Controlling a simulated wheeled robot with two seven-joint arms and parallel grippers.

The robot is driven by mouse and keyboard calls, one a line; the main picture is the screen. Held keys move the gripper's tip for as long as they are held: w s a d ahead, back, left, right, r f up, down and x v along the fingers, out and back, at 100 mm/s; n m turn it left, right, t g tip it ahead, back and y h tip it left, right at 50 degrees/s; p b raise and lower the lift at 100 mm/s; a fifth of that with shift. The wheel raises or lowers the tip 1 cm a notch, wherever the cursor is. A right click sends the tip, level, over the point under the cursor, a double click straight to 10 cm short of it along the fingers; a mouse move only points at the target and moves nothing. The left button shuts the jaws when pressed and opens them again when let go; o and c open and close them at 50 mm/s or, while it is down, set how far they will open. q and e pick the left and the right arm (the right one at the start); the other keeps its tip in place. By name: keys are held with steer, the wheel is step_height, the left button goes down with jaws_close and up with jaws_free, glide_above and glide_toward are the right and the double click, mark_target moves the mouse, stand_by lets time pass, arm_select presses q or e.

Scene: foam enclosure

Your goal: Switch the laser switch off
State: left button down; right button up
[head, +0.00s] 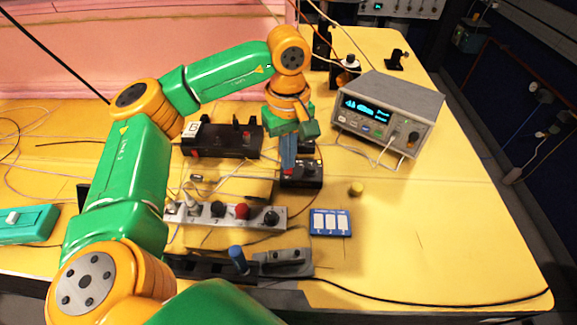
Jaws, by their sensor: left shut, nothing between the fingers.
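My left gripper (287,172) is at the end of the green and orange arm and points down. Its blue-grey fingers are shut and empty. They are over the left part of a small black box (311,180), which carries a red part and small controls. The fingers hide some of the box, and I cannot tell whether they touch it. No readable label shows which control is the laser switch. A larger black unit (215,140) with a white label and a red knob stands left of the gripper. My right gripper is not in view.
A grey instrument (405,95) with a lit display stands at the right. Cables cross the yellow table (450,230). Its right side is mostly clear.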

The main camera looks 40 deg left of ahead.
mark_target(288, 172)
arm_select(q)
steer(key=shift+f+b, duration=0.85)
steer(key=shift+f, duration=0.15)
stand_by(0.8)
step_height(288, 172, up, 7)
steer(key=p, duration=0.6)
steer(key=shift+r, duration=0.15)
